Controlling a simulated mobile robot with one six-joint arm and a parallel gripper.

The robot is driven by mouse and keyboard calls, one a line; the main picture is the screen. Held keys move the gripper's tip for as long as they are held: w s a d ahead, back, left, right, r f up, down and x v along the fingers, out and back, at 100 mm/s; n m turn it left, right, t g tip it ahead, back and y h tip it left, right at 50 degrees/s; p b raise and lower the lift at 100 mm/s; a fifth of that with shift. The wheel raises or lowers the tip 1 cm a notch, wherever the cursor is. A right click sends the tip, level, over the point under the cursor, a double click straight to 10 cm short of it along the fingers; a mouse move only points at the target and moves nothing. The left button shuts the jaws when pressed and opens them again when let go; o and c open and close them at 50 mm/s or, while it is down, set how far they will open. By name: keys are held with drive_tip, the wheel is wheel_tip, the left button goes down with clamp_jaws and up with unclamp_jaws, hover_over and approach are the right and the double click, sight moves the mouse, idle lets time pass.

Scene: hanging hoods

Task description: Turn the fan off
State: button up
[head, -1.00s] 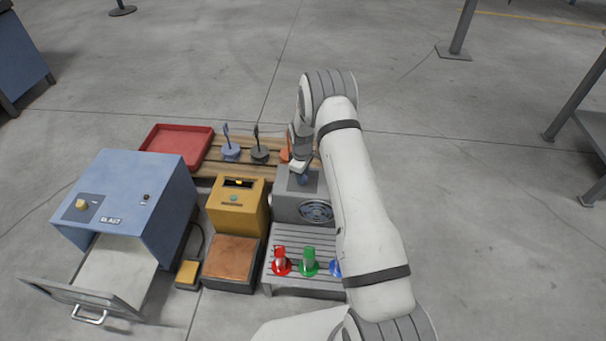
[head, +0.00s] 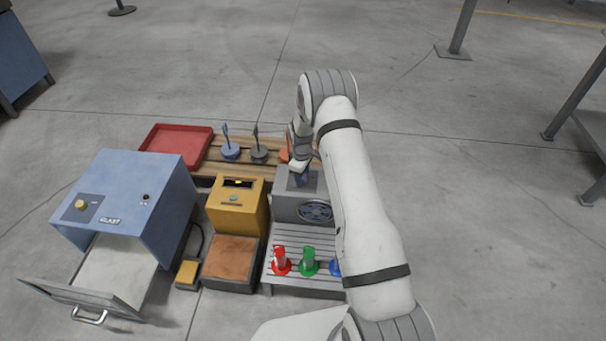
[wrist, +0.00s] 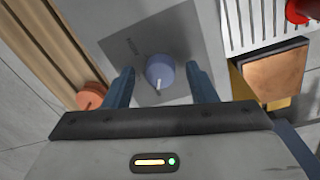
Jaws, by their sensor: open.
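The fan is a grey box (head: 290,208) with a round dark grille (head: 315,211) on its front, right of the middle in the head view. Its top panel carries a round blue-grey knob (wrist: 160,70) with a pale pointer line, seen in the wrist view. My gripper (wrist: 160,77) is open, with one blue finger on each side of the knob and a gap on both sides. In the head view my gripper (head: 302,179) is over the top of the fan box, and the knob is hidden there by it.
A yellow box (head: 237,210) stands just left of the fan. A slatted bench (head: 300,240) in front holds red, green and blue cones. Behind are a wooden pallet (head: 205,170) with upright-handled pieces and a red tray (head: 165,142).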

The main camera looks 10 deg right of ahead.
drive_tip(key=r+p, duration=0.1)
drive_tip(key=r, duration=0.3)
drive_tip(key=r+p, duration=0.1)
drive_tip(key=r, duration=0.2)
drive_tip(key=shift+s+a+r, duration=0.1)
drive_tip(key=shift+s+r, duration=0.1)
drive_tip(key=shift+r, duration=0.2)
